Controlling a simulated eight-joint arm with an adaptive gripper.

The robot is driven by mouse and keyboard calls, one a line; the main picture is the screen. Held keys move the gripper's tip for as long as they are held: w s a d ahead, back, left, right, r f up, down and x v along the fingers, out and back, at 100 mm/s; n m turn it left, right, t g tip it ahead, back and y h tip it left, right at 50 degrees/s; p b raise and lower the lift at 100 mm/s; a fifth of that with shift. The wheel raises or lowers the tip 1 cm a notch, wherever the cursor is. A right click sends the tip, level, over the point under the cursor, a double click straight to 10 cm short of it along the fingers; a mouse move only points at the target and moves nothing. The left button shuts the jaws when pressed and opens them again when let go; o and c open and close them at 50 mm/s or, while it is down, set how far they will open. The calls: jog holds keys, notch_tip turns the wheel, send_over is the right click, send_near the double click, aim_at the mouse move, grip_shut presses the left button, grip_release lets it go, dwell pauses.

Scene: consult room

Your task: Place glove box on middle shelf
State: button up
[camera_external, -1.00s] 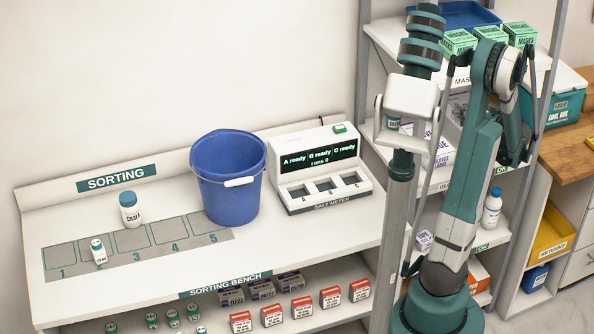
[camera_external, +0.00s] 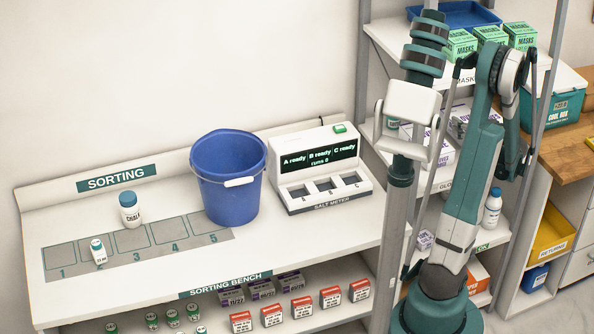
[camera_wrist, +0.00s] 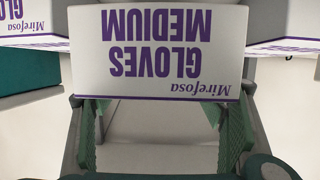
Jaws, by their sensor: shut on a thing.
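A white glove box (camera_wrist: 158,55) with purple lettering "GLOVES MEDIUM" fills the upper middle of the wrist view, its print upside down. My gripper (camera_wrist: 162,112) is shut on it, with green finger pads to either side. In the external view my arm hides the gripper and most of the held box. The middle shelf (camera_external: 446,186) carries a GLOVES label, partly covered by my arm. White and purple glove boxes show in part behind my arm (camera_external: 440,152).
In the wrist view, other glove boxes flank the held one at left (camera_wrist: 30,24) and right (camera_wrist: 288,24). Green mask boxes (camera_external: 490,38) and a blue tray (camera_external: 455,14) occupy the top shelf. A white bottle (camera_external: 492,207) stands lower. A shelf post (camera_external: 545,120) rises beside my arm.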

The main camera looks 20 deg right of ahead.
jog(key=shift+f, duration=0.35)
jog(key=shift+f+b, duration=0.55)
jog(key=shift+f, duration=1.3)
jog(key=o, duration=1.2)
jog(key=shift+o, duration=0.2)
jog(key=shift+s, duration=0.1)
jog(key=p+v, duration=0.2)
jog(key=v, duration=0.9)
jog(key=shift+s, duration=0.4)
jog(key=shift+r, duration=0.15)
